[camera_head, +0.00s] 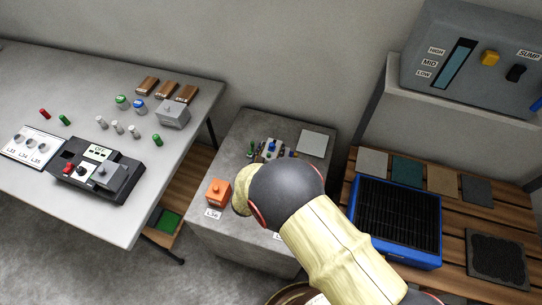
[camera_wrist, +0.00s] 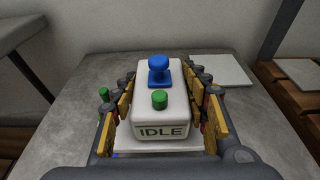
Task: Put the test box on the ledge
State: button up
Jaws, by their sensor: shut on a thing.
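In the wrist view a white box (camera_wrist: 172,112) marked IDLE has a blue knob on top and a green button; I take it to be the test box. My gripper (camera_wrist: 160,88) has its padded fingers on both sides of it and is shut on it. In the head view the box's blue knob (camera_head: 271,147) shows over the grey pedestal top (camera_head: 237,147), with the rest partly hidden by my arm. I cannot tell whether the box is resting or lifted. A grey ledge (camera_head: 395,100) stands at the upper right, under the SUMP panel.
An orange box (camera_head: 218,191) sits at the pedestal's front left; a pale plate (camera_head: 314,143) lies at its back right. The left table (camera_head: 190,95) holds a black device (camera_head: 97,170) and small bottles. A blue tray (camera_head: 430,258) and several pads lie on the slatted wooden bench (camera_head: 455,225).

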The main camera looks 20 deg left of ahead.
aim_at(271, 154)
jog(key=shift+w+a+f+b, duration=0.15)
jog(key=shift+f+b, duration=0.2)
jog(key=shift+f, duration=0.55)
jog(key=shift+w+a+f+b, duration=0.15)
jog(key=shift+f+b, duration=0.2)
jog(key=shift+f, duration=0.55)
jog(key=shift+f, duration=0.15)
jog(key=o, duration=1.6)
jog(key=shift+s, duration=0.1)
jog(key=p+v, duration=0.2)
jog(key=v, duration=0.3)
jog(key=p+v, duration=0.1)
jog(key=v, duration=0.4)
jog(key=shift+s+r+p, duration=0.25)
jog(key=shift+r+p, duration=0.05)
jog(key=shift+p, duration=0.05)
jog(key=shift+s+d+r, duration=0.15)
jog(key=shift+s+d, duration=0.05)
jog(key=shift+s, duration=0.5)
